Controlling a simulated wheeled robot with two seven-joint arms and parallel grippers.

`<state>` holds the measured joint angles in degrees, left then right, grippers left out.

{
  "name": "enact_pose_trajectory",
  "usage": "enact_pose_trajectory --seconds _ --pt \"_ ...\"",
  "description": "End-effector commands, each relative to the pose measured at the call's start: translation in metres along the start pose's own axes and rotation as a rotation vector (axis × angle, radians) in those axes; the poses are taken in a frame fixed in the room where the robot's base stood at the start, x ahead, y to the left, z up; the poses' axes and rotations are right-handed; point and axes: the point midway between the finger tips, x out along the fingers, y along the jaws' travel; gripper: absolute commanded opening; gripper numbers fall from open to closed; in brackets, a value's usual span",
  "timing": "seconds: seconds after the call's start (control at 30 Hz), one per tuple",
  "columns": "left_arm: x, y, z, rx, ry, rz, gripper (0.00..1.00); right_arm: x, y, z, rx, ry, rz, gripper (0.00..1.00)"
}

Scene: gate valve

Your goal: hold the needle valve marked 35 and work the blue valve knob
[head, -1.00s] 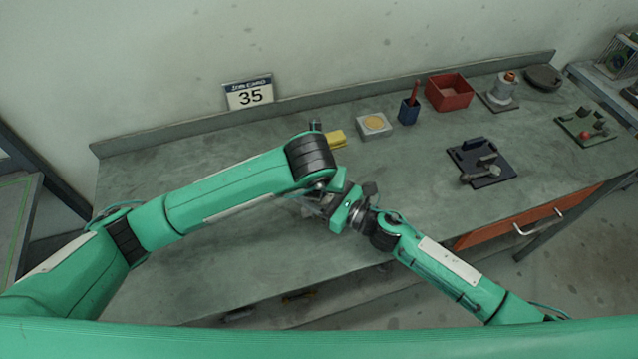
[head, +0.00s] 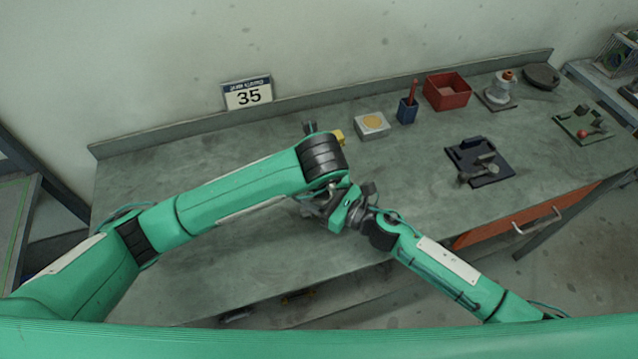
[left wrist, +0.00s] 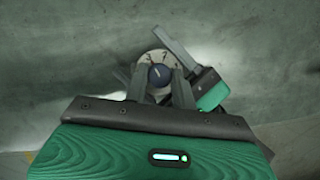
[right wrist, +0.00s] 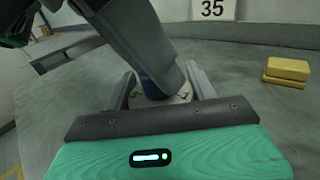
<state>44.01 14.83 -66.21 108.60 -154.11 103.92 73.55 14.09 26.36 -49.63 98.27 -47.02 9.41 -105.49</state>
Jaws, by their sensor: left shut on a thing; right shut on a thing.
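The blue valve knob (left wrist: 159,75) sits in the middle of a pale round dial plate (left wrist: 150,58) with dark marks, in the left wrist view. My left gripper (left wrist: 162,88) points down, with a finger on each side of the knob, shut on it. My right gripper (right wrist: 160,88) comes in from the side, its fingers on either side of the valve, shut on it. In the right wrist view the blue knob (right wrist: 152,88) shows partly behind a left finger. The valve body is mostly hidden by the grippers. The card marked 35 (head: 247,94) stands at the table's back.
Yellow blocks (right wrist: 287,72) lie behind the valve. A grey block with a yellow disc (head: 372,125), a blue cup (head: 407,111), a red bin (head: 447,91) and a dark fixture (head: 480,161) stand to the right. The table's left part (head: 150,180) is clear.

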Motion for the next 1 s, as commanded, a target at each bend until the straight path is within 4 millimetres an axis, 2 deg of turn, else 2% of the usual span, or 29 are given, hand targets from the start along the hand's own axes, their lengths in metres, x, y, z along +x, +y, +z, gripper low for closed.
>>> enact_pose_trajectory --seconds 0.03,0.07,0.1,0.37,0.47,0.57,0.9,1.0 --pt "0.001 0.002 0.002 -0.004 -0.003 0.005 0.28 -0.001 0.000 0.000 0.001 0.000 0.001 0.20" --pt "0.001 0.002 0.002 -0.004 -0.003 0.005 0.34 -0.001 0.000 0.000 0.001 0.001 0.001 0.20" --pt "0.001 0.002 0.002 -0.003 -0.003 0.005 0.35 -0.001 0.000 0.000 0.001 0.001 0.001 0.20" --pt "0.000 0.001 0.001 -0.001 -0.001 0.002 0.35 0.000 0.000 0.000 0.001 0.000 0.000 0.20" --pt "-0.006 0.000 0.001 0.000 -0.002 0.000 0.35 0.000 0.000 0.000 0.001 0.000 0.000 0.20" --pt "-0.020 0.000 0.001 -0.001 -0.003 -0.002 0.35 0.000 0.000 0.000 0.001 0.000 0.000 0.20" --pt "-0.094 0.001 0.003 0.002 -0.009 0.001 0.35 0.000 0.000 0.000 0.001 0.000 0.000 0.20" --pt "-0.102 0.000 0.003 0.001 -0.007 0.000 0.35 0.000 0.000 0.000 0.001 0.000 0.000 0.20"
